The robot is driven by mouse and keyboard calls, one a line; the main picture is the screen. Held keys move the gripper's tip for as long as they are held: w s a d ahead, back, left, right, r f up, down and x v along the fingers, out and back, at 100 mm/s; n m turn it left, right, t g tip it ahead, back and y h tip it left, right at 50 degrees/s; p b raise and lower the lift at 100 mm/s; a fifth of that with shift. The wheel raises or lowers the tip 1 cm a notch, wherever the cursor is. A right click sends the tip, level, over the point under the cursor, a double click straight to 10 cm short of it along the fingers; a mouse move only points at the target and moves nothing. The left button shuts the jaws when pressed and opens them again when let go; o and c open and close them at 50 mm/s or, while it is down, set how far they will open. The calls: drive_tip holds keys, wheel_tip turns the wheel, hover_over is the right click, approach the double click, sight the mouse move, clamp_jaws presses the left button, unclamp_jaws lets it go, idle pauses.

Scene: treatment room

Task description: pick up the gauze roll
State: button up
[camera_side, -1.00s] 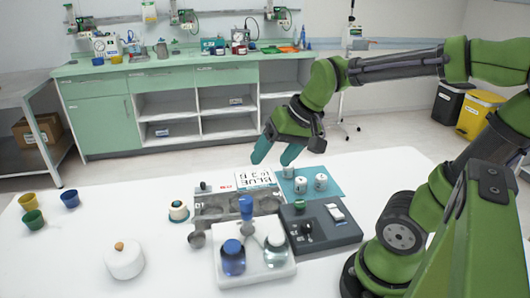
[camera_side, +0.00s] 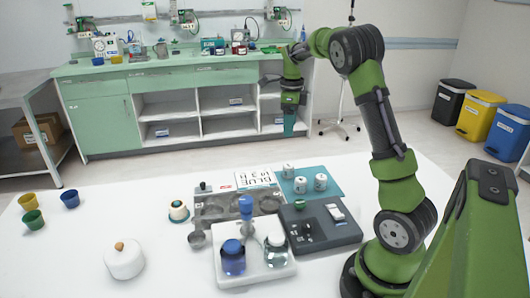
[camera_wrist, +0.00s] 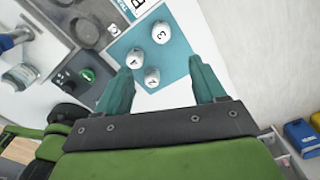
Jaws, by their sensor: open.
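Three small white rolls with black numbers, which look like gauze rolls, stand on a teal mat (camera_side: 334,192). They are a back-left roll (camera_side: 288,171), a front-middle roll (camera_side: 300,185) and a right roll (camera_side: 320,183). In the wrist view they read 1 (camera_wrist: 135,58), 2 (camera_wrist: 152,76) and 3 (camera_wrist: 161,32). My gripper (camera_side: 289,128) is high above the table, pointing down, over the rolls' side away from the side camera. Its two teal fingers are open and empty. In the wrist view my gripper (camera_wrist: 160,70) frames roll 2 between its fingertips, with clear distance below.
A white tray (camera_side: 256,273) holds bottles in front. A white lidded jar (camera_side: 125,262) and small cups stand left. The table right of the mat is clear.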

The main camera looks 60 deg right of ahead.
hover_over(288, 165)
drive_tip(key=f, duration=1)
drive_tip(key=shift+s+a, duration=0.1)
drive_tip(key=shift+a, duration=0.1)
drive_tip(key=shift+d+f, duration=0.15)
drive_tip(key=shift+f, duration=2.55)
drive_tip(key=c, duration=1.1)
